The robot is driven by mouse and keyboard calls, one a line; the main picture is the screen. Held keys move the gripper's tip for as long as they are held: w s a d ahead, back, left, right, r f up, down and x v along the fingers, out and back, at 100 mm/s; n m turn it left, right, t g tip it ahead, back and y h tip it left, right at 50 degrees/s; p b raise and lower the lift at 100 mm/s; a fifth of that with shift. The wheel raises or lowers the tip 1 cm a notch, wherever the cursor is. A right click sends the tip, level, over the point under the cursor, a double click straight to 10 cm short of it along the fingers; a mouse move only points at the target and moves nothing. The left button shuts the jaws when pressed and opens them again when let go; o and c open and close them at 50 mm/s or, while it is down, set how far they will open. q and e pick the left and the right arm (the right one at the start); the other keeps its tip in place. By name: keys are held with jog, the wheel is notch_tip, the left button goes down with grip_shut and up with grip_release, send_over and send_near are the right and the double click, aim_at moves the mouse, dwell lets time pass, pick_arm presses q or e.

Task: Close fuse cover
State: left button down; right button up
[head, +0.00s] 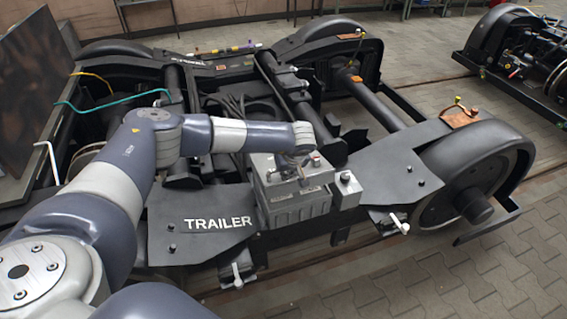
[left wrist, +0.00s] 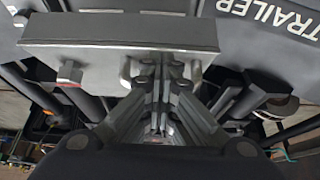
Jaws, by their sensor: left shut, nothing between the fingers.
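A grey box (head: 298,209) with a ribbed front sits on the bogie frame beside the white word TRAILER. A smaller light grey box (head: 346,190) with a knob on top adjoins its right side. I cannot tell for certain which part is the fuse cover, or whether it is open. My left gripper (head: 301,178) is over the grey box's top and hides part of it. In the left wrist view the gripper (left wrist: 160,125) has its fingers together and empty, close to a grey metal housing (left wrist: 120,38); contact is unclear. My right gripper is out of view.
The black bogie frame (head: 195,228) surrounds the boxes, with a wheel (head: 465,190) at right and black tubes behind. White-handled fittings (head: 400,223) stick out along the front edge. A second bogie (head: 520,50) stands at far right. The paved floor in front is clear.

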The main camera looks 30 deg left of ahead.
aim_at(285, 185)
pick_arm(q)
jog(key=f, duration=0.1)
jog(key=f+b, duration=0.1)
jog(key=s+d+f, duration=0.1)
jog(key=shift+s+d+f, duration=0.1)
jog(key=shift+f, duration=0.2)
jog(key=shift+s+d+f+b, duration=0.1)
jog(key=shift+d+f+b, duration=0.1)
jog(key=shift+f+b, duration=0.25)
jog(key=shift+s+d+f, duration=0.15)
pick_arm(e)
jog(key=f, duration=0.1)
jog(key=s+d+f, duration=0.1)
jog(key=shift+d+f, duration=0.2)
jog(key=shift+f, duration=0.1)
